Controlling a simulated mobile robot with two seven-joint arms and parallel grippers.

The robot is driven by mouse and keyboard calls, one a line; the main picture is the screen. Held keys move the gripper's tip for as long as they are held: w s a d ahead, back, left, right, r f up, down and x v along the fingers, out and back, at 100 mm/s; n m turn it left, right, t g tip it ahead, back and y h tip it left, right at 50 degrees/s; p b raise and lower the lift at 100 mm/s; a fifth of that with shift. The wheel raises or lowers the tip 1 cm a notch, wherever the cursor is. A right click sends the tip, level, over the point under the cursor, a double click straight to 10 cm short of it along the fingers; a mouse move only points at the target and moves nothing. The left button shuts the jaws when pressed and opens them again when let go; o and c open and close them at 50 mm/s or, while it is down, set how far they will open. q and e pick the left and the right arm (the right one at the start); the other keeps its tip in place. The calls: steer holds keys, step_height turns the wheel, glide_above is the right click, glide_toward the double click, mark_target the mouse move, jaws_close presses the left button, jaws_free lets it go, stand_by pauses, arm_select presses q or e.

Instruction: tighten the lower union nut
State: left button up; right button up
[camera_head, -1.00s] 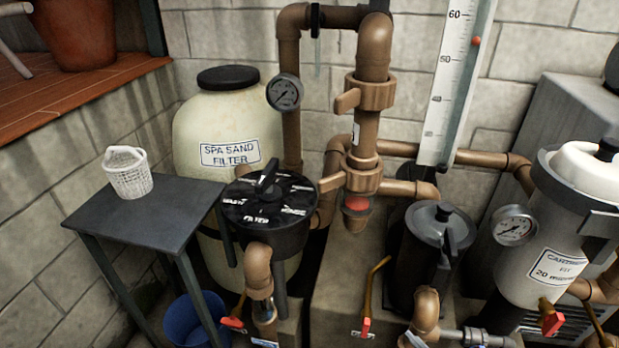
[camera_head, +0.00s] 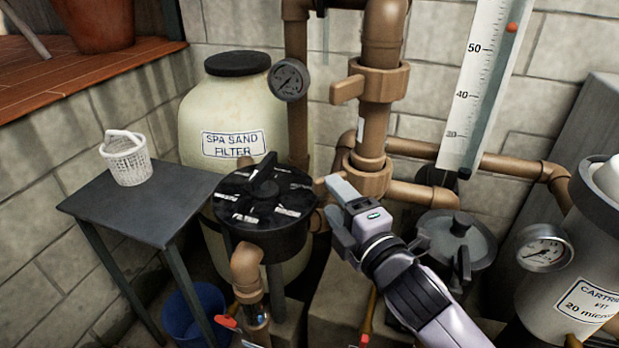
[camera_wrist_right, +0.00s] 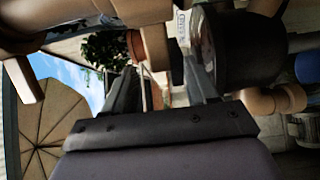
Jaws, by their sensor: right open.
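The lower union nut (camera_head: 369,177) is a brown ring with lugs on the vertical pipe, just above the side branch pipe. Its left lug (camera_head: 322,187) shows at the left edge of my right gripper's finger. My right gripper (camera_head: 333,203) is open and empty, in front of and slightly below the nut, covering part of its left side. Whether a finger touches the lug cannot be told. In the right wrist view the two dark fingers (camera_wrist_right: 163,80) stand apart, with brown pipework beyond them. My left gripper is out of view.
A black multiport valve (camera_head: 262,222) stands close left of my gripper, and a dark lidded pot (camera_head: 458,235) is at the right. A table (camera_head: 100,212) holds a white basket (camera_head: 128,158).

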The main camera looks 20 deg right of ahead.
mark_target(324, 188)
steer(key=shift+w+a, duration=0.25)
steer(key=shift+w, duration=0.9)
steer(key=shift+w+a, duration=0.25)
steer(key=shift+w, duration=0.85)
steer(key=shift+w+a, duration=0.25)
steer(key=shift+w, duration=0.9)
jaws_close()
